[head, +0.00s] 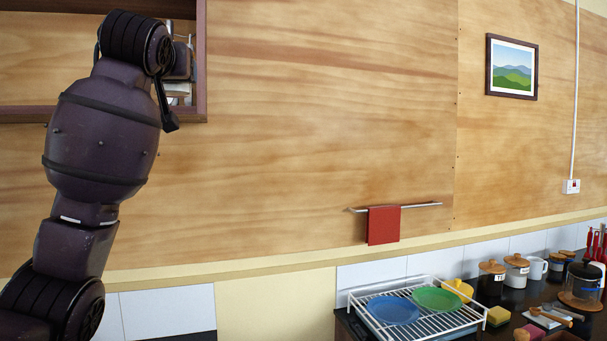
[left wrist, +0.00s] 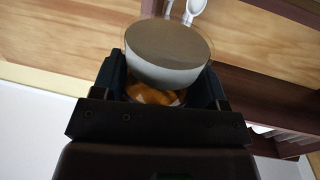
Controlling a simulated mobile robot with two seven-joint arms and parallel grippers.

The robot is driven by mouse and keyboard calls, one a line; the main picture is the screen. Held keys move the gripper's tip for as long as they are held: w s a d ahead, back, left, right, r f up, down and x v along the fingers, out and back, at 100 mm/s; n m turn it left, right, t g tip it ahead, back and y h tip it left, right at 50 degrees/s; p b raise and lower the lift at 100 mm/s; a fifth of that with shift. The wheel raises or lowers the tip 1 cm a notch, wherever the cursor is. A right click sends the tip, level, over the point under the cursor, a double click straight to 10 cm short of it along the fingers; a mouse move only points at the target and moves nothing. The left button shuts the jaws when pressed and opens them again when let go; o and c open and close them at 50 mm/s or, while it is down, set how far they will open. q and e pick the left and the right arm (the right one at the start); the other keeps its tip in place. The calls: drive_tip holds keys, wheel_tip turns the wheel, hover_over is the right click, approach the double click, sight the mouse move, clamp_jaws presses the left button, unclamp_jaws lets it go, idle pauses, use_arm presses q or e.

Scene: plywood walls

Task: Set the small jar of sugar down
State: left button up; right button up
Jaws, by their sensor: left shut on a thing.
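The small jar (left wrist: 168,62) shows in the left wrist view as a pale grey, round body with a darker grey round face and an orange-brown part below it. It sits between the two fingers of my left gripper (left wrist: 163,82), which is shut on it. In the head view my left arm reaches up to the wall shelf (head: 201,60) at top left. The gripper there is mostly hidden behind my own arm, and I cannot make out the jar. My right gripper is in neither view.
White items (left wrist: 192,10) show just beyond the jar. The shelf's dark frame (left wrist: 255,70) runs close on the right. Below right, a dish rack (head: 420,318) holds a blue plate (head: 392,310) and a green plate (head: 437,299). Several jars crowd the counter.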

use_arm(q)
drive_tip(key=s+d+f+m+h, duration=0.1)
drive_tip(key=s+d+f+h, duration=0.15)
drive_tip(key=f, duration=1.25)
drive_tip(key=s+d+f+m+h, duration=0.2)
drive_tip(key=d+f, duration=0.2)
drive_tip(key=f, duration=1.1)
drive_tip(key=s+a+f, duration=0.1)
drive_tip(key=s+f, duration=0.3)
drive_tip(key=f, duration=0.6)
drive_tip(key=s+a+f+y+b, duration=0.1)
drive_tip(key=s+f, duration=0.4)
drive_tip(key=f, duration=0.6)
drive_tip(key=s+a+f+n+b, duration=0.1)
drive_tip(key=s+f, duration=0.3)
drive_tip(key=f, duration=0.7)
drive_tip(key=shift+s+y, duration=0.35)
